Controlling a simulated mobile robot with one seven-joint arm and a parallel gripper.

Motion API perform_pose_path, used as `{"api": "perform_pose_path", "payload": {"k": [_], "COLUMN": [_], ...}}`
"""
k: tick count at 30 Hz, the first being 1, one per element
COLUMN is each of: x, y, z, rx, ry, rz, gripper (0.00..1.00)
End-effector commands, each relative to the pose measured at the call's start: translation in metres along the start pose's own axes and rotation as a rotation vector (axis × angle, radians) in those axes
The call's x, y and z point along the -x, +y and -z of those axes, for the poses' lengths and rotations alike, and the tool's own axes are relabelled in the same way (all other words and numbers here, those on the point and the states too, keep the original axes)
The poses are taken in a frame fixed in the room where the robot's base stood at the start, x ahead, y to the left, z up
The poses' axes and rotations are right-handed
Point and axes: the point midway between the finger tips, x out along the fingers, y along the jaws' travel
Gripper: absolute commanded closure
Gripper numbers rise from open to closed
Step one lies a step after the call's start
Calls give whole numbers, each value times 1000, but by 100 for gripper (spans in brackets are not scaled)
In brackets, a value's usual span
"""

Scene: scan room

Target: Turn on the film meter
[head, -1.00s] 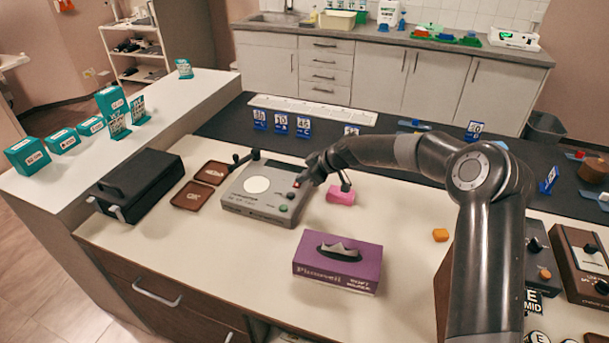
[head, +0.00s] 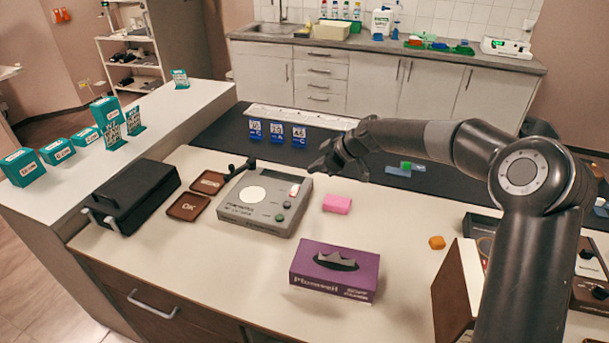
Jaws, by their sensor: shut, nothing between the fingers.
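The film meter is probably the grey box (head: 231,207) with a round white plate on the light table, left of centre. Its top right corner has a small switch with red and white on it (head: 295,190). A dark knob and a green button sit below that switch. I cannot tell the switch position or whether a lamp is lit. My gripper (head: 315,170) is shut and empty. It is above and just behind the meter's right rear corner, apparently apart from it.
A pink block (head: 337,204) lies right of the meter, with a purple tissue box (head: 335,270) in front. Brown trays (head: 188,207) and a black case (head: 130,196) stand left.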

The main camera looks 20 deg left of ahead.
Motion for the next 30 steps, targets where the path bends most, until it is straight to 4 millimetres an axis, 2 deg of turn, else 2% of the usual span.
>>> {"api": "perform_pose_path", "payload": {"k": [3, 7, 16, 21, 30], "x": [14, 20, 20, 20, 15], "y": [-1, -1, -1, 13, 12], "z": [0, 0, 0, 0, 1], "rx": [0, 0, 1, 43, 41], "ry": [0, 0, 0, 0, 0], "rz": [1, 1, 1, -41, -37], "gripper": [100, 100, 100, 100, 100]}}
